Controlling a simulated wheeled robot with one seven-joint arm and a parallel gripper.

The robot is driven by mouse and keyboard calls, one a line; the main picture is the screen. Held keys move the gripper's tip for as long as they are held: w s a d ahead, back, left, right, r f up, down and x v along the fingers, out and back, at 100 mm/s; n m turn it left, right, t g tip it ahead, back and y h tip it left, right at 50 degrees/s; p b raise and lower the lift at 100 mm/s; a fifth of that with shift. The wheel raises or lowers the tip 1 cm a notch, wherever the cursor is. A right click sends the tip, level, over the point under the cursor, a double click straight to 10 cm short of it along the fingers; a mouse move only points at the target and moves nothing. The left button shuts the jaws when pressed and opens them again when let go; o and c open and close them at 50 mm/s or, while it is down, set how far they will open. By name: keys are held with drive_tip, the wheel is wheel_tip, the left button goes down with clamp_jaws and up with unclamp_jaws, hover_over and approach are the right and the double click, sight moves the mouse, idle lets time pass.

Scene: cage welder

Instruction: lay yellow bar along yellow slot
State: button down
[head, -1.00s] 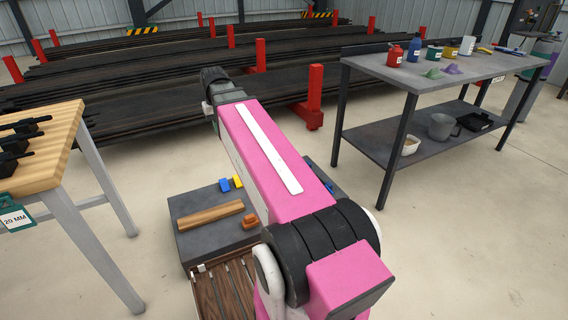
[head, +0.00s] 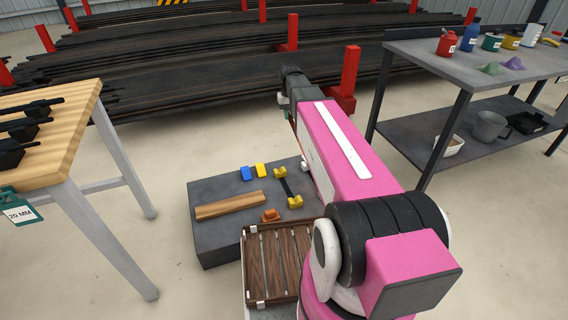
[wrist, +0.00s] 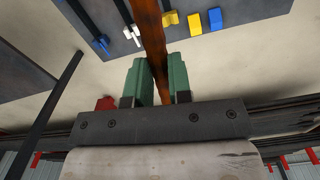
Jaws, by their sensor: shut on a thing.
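My gripper (wrist: 160,78), with green fingers, is shut on a long rust-brown bar (wrist: 152,35) in the wrist view. The bar runs up out of the picture. No yellow colour shows on the visible part of it. The yellow slot is a pair of yellow brackets (head: 295,202) joined by a dark strip on the dark grey block (head: 213,245); one yellow bracket (wrist: 170,18) also shows in the wrist view, just right of the held bar. The bar is apart from the block's top as far as I can tell. In the head view my arm hides the gripper.
A blue block (head: 246,173) and a yellow block (head: 261,170) stand near the brackets. White (wrist: 132,34) and blue (wrist: 100,45) brackets lie left of the bar. A wooden bar (head: 230,206), orange piece (head: 271,215) and slatted wooden tray (head: 265,262) are nearby. Tables stand both sides.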

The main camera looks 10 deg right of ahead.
drive_tip(key=w+f, duration=0.3)
drive_tip(key=f, duration=0.9)
drive_tip(key=w+f+n, duration=0.1)
drive_tip(key=w+f, duration=0.3)
drive_tip(key=f, duration=0.8)
drive_tip(key=w+f, duration=0.3)
drive_tip(key=f, duration=0.9)
drive_tip(key=shift+w+a+f, duration=0.2)
drive_tip(key=shift+w+a, duration=0.15)
drive_tip(key=shift+a, duration=0.1)
drive_tip(key=shift+f, duration=0.1)
drive_tip(key=shift+f, duration=4.2)
drive_tip(key=shift+f, duration=0.65)
drive_tip(key=c, duration=1)
unclamp_jaws()
drive_tip(key=shift+o, duration=0.2)
